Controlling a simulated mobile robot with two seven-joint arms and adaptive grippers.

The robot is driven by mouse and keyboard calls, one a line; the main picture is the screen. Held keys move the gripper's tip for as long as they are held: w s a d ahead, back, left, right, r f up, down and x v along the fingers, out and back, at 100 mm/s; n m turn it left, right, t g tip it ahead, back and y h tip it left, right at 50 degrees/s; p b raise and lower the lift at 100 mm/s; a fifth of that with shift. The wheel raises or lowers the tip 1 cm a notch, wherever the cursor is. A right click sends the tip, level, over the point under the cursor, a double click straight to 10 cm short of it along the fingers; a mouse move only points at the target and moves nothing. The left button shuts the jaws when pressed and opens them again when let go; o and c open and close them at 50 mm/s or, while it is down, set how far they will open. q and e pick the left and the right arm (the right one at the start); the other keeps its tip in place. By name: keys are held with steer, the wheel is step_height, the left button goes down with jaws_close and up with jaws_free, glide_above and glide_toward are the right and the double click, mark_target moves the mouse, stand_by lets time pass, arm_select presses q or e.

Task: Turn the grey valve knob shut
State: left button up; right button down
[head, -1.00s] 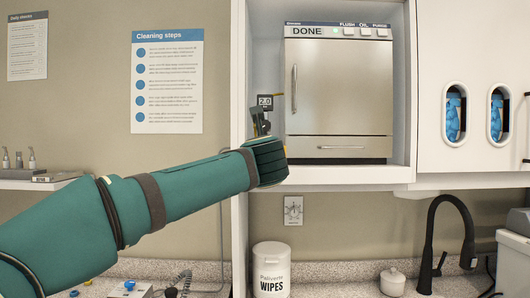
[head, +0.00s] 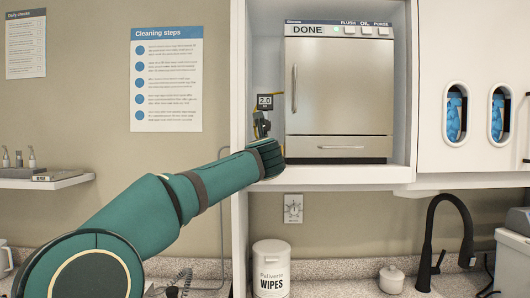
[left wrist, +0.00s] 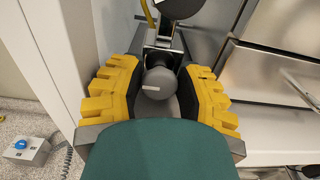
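The grey valve knob (left wrist: 158,83) shows in the left wrist view, round, with a white line pointing left. It sits on a metal valve body (left wrist: 163,58) beside the steel autoclave (head: 338,92). My left gripper (left wrist: 157,85) is open, its yellow fingers on either side of the knob. A narrow gap seems to remain beside the knob; I cannot tell whether a pad touches. In the head view my left wrist reaches into the bay and hides the knob. A small display (head: 265,102) reading 2.0 stands above it. My right gripper is out of view.
The white bay wall (head: 240,150) stands close left of the gripper, and the autoclave close right. A wipes tub (head: 271,270) and lidded jar (head: 392,280) stand on the counter below. A box with a blue knob (left wrist: 25,148) is at lower left.

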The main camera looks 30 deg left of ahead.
arm_select(q)
jaws_close()
steer(key=m+p, duration=0.3)
steer(key=shift+d+r, duration=0.1)
steer(key=shift+r, duration=0.1)
steer(key=shift+m+p, duration=0.55)
steer(key=shift+m, duration=0.55)
steer(key=shift+f+m, duration=0.15)
steer(key=shift+m, duration=0.15)
steer(key=shift+o, duration=2.2)
jaws_free()
